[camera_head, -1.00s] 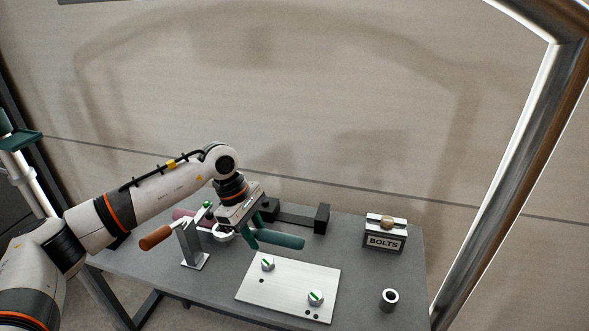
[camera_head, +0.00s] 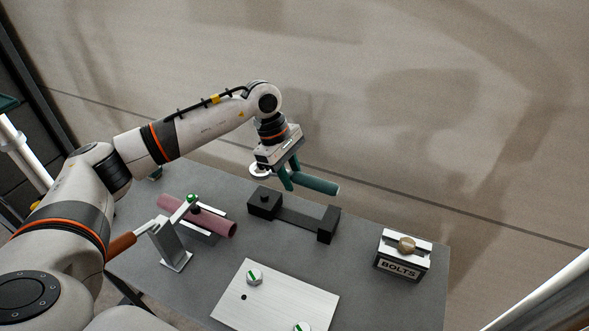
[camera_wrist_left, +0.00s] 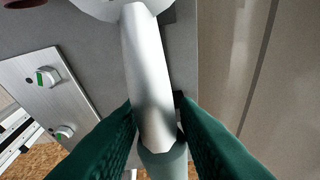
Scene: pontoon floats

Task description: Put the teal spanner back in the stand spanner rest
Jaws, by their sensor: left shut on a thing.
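My left gripper (camera_head: 287,184) is shut on the teal spanner (camera_head: 318,185) and holds it in the air. Its silver head (camera_head: 259,170) points left and its teal handle points right. In the left wrist view the silver shank (camera_wrist_left: 147,65) runs between my teal fingers (camera_wrist_left: 157,118), with the teal handle (camera_wrist_left: 165,162) below. A black rest with two raised end blocks (camera_head: 293,214), seemingly the spanner rest, sits on the table below the spanner. The spanner appears apart from it. My right gripper is not in view.
A silver stand (camera_head: 170,245) with an orange-brown handle (camera_head: 121,245) stands left, beside a pink tube (camera_head: 190,212). A pale plate (camera_head: 275,300) with green-marked bolts lies in front. A BOLTS box (camera_head: 402,255) is at right. Grey table (camera_head: 345,262) is bare between them.

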